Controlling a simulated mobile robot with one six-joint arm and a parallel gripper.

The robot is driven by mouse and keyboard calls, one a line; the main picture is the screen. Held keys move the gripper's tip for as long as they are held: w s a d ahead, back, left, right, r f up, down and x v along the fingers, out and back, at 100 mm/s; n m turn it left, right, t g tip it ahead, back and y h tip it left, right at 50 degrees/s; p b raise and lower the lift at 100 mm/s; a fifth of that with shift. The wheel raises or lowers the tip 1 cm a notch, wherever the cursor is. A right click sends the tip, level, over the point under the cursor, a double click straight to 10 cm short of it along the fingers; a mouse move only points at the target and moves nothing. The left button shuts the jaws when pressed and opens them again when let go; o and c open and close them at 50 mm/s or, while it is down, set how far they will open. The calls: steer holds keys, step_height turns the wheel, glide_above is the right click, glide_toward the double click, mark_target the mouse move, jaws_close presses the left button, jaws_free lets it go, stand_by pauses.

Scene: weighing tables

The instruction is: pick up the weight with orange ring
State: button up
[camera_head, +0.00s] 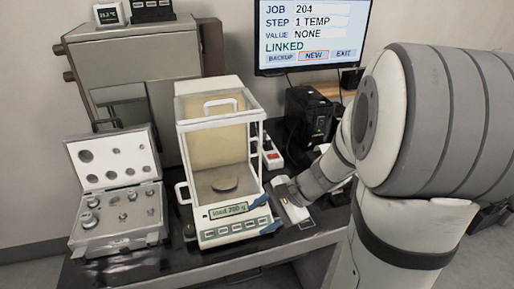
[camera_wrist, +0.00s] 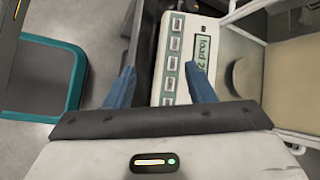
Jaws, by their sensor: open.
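An open metal weight case (camera_head: 118,240) stands at the left of the dark table, with several silver weights in its lower half. The ring colours are too small to tell, so I cannot pick out the weight with orange ring. My gripper (camera_head: 265,215) is over the front right of the balance, well to the right of the case. In the wrist view its two blue fingers (camera_wrist: 160,72) are apart with nothing between them. They are near the balance's button panel (camera_wrist: 172,58).
The glass-walled balance (camera_head: 222,232) stands between the case and my arm, with a round pan (camera_head: 225,184) inside. A monitor (camera_head: 312,38) hangs behind. A grey cabinet (camera_head: 140,65) is behind the case. A teal-edged grey object (camera_wrist: 42,78) is on the wrist view's left.

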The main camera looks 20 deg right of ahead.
steer(key=w+d+f+m+t+h, duration=0.1)
steer(key=w+d+f+m+t, duration=0.2)
steer(key=d+m, duration=0.3)
steer(key=w+d+f+m+t+h, duration=0.1)
steer(key=w+d+f+m+t, duration=0.2)
steer(key=d+m, duration=0.3)
steer(key=w+d+f+m+t+h, duration=0.1)
steer(key=w+d+f+m+t, duration=0.2)
steer(key=d+m, duration=0.3)
steer(key=shift+w+d+t, duration=0.25)
steer(key=shift+w+d, duration=0.05)
steer(key=shift+d, duration=0.25)
steer(key=shift+w+d+t, duration=0.25)
steer(key=shift+d, duration=0.25)
steer(key=shift+w+d+f+m+h+p, duration=0.15)
steer(key=shift+w+f+m+h+p, duration=0.05)
steer(key=shift+m+h+p, duration=0.1)
steer(key=p+x, duration=0.1)
steer(key=x, duration=0.6)
steer(key=shift+a+f, duration=0.1)
steer(key=shift+a, duration=0.15)
jaws_close()
